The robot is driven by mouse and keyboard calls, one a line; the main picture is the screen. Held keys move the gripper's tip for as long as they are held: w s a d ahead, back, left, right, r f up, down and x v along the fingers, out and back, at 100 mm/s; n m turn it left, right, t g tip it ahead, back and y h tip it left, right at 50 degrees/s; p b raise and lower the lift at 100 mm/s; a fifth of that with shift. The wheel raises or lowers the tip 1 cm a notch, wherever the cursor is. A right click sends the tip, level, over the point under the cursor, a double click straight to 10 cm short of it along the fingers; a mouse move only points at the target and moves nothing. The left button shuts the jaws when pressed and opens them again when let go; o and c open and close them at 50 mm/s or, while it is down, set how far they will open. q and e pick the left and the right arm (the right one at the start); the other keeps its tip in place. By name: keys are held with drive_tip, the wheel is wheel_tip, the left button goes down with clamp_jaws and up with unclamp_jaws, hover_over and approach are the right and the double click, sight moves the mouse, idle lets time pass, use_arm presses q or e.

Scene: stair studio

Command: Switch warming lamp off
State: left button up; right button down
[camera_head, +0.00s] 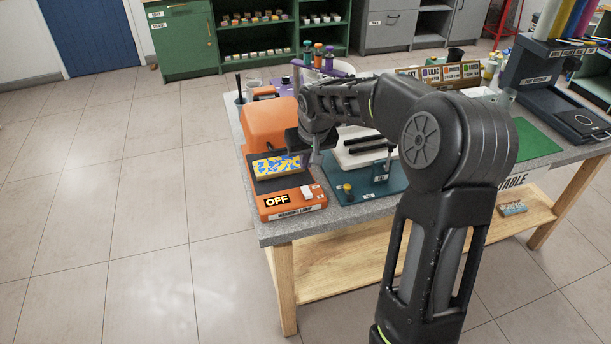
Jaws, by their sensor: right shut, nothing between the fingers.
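The warming lamp (268,130) is an orange unit at the near left corner of the table. A blue and yellow patterned piece (278,166) lies on its dark plate under the hood. Its front panel carries a black sign (277,200) reading OFF and a white rocker switch (307,193). My right gripper (316,158) is shut and empty, pointing down behind and above the switch, apart from it as far as I can tell. My right arm hides part of the table. My left gripper is not in view.
A teal board (368,192) with a small yellow knob and a white block (352,158) stands right of the lamp. A dark machine (537,75) and a green mat (528,140) are at the table's right. The floor left of the table is clear.

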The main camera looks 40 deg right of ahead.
drive_tip(key=v, duration=0.2)
drive_tip(key=w+v, duration=0.1)
drive_tip(key=v, duration=0.1)
drive_tip(key=shift+s+d+r, duration=0.1)
drive_tip(key=shift+d+r, duration=0.05)
drive_tip(key=shift+r, duration=0.1)
drive_tip(key=shift+f, duration=0.1)
